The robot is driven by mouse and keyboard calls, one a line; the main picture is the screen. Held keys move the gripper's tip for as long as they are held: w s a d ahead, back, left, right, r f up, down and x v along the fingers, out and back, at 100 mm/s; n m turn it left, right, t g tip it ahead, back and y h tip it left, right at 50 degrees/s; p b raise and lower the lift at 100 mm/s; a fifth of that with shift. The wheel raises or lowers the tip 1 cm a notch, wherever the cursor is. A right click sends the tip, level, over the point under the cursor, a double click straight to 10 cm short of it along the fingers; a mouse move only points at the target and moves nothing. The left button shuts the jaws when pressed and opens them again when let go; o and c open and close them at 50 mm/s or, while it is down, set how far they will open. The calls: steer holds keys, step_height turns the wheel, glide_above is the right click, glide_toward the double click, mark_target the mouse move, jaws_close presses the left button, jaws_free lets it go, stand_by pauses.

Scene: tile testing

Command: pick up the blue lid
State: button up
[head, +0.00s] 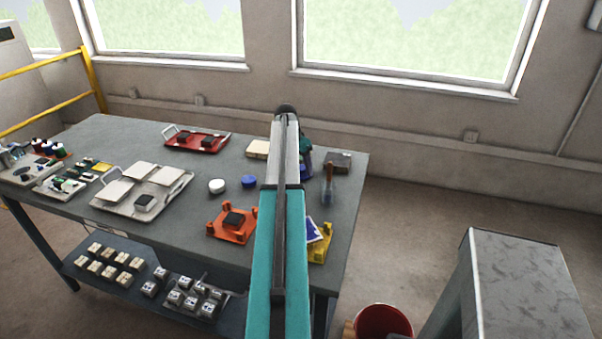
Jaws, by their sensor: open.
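The blue lid (249,182) is a small round blue piece lying on the grey table (225,150), just left of my arm. A white round lid or cap (216,186) lies a little to its left, apart from it. My arm stretches up the middle of the head view, and its end is hidden behind its own links. My gripper cannot be made out, so its place relative to the blue lid does not show.
An orange fixture (232,222) with a dark tile stands in front of the lid. A red tray (197,140), a pale tray (118,207) and a cream block (258,149) stand around it. A brush (327,185) is right of my arm. A red bucket (383,322) is on the floor.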

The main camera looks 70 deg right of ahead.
steer(key=c, duration=1.1)
steer(key=shift+r, duration=0.1)
step_height(320, 180, up, 10)
steer(key=b, duration=0.2)
steer(key=shift+m, duration=0.3)
stand_by(0.4)
